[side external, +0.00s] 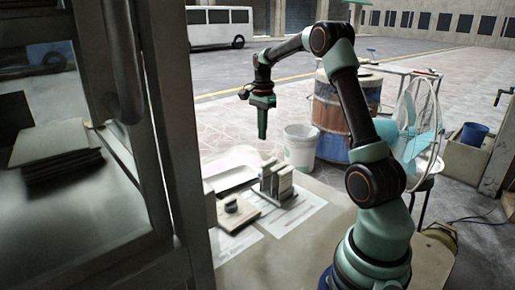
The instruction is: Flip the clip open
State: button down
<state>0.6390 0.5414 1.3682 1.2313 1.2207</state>
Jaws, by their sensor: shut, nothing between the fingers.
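My gripper (263,134) is green, points straight down and hangs high above the work table. Its fingers are together and hold nothing. On the table (315,246) below it lies a small wooden board (237,221) with a short dark round piece (231,205) on top. An upright grey and wooden holder-like piece (275,182) stands just behind and right of the board. I cannot tell which of these is the clip, or whether a clip is open or shut; the details are too small. My gripper touches none of them.
White printed sheets (287,222) lie flat on the table, with a pale tray (230,170) behind. A glass-fronted metal cabinet (175,130) fills the left side. A white bucket (300,147), a barrel (340,112) and a fan (417,118) stand beyond the table.

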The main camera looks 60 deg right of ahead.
notch_tip(320, 180, down, 12)
jog(key=shift+r, duration=0.1)
jog(key=shift+w+d+f, duration=0.15)
jog(key=shift+w+f, duration=0.1)
jog(key=shift+w, duration=0.25)
dwell(0.7)
jog(key=shift+w+d+f, duration=0.15)
jog(key=shift+w+f, duration=0.25)
jog(key=shift+w, duration=0.2)
jog(key=shift+s, duration=0.15)
jog(key=shift+s+a+r, duration=0.2)
jog(key=shift+s+r, duration=0.1)
jog(key=shift+s, duration=0.3)
